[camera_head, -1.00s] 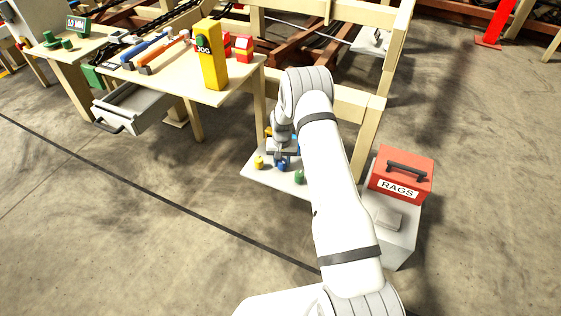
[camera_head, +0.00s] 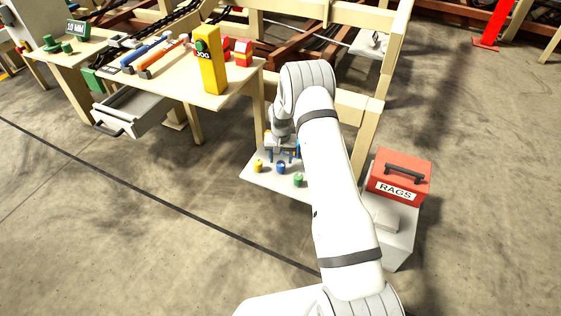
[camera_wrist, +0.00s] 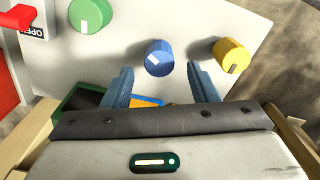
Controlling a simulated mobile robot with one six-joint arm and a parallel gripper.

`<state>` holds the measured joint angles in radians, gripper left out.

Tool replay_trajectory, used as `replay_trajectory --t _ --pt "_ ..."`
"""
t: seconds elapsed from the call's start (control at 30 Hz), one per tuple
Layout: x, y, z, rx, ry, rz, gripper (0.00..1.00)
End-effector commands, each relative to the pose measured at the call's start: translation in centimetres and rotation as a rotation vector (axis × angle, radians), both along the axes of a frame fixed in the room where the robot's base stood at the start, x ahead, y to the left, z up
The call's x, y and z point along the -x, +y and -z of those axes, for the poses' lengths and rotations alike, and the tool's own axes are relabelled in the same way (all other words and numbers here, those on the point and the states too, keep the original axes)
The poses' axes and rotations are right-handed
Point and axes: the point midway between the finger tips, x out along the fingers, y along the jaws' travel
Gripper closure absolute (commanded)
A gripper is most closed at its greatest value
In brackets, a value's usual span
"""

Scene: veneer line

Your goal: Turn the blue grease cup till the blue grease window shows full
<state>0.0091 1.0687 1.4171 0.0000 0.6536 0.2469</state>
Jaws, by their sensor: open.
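The blue grease cup (camera_head: 281,168) stands between the yellow cup (camera_head: 258,166) and the green cup (camera_head: 298,181) on a pale panel. My gripper (camera_head: 281,153) is behind the blue cup in the head view. In the wrist view my gripper (camera_wrist: 159,71) is open, its two blue fingers apart and empty, with the cup just beyond the tips. Coloured strips, blue and orange (camera_wrist: 150,101), show partly behind the gripper; I cannot read any blue grease window level.
A red RAGS box (camera_head: 400,176) stands right of the panel. A wooden bench (camera_head: 185,82) with tools, a yellow JOG post (camera_head: 210,62) and an open drawer (camera_head: 140,107) is at the left. A red handle (camera_wrist: 18,17) by an OPEN label shows in the wrist view. The front floor is clear.

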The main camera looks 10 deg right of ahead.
Motion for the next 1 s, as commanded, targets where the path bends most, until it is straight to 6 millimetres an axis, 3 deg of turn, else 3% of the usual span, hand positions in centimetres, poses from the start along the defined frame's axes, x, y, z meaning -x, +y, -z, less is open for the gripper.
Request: replay_trajectory --t 0.1,0.27,0.83,0.93,1.0 --pt "0.0 0.0 -2.3 0.000 0.000 0.000 0.46" --pt "0.0 0.0 -3.7 0.000 0.000 0.000 0.46" --pt "0.0 0.0 -4.1 0.000 0.000 0.000 0.46" --pt "0.1 0.0 -6.3 0.000 -0.007 -0.005 0.46" --pt "0.5 0.0 -9.5 0.000 -0.016 -0.013 0.46"
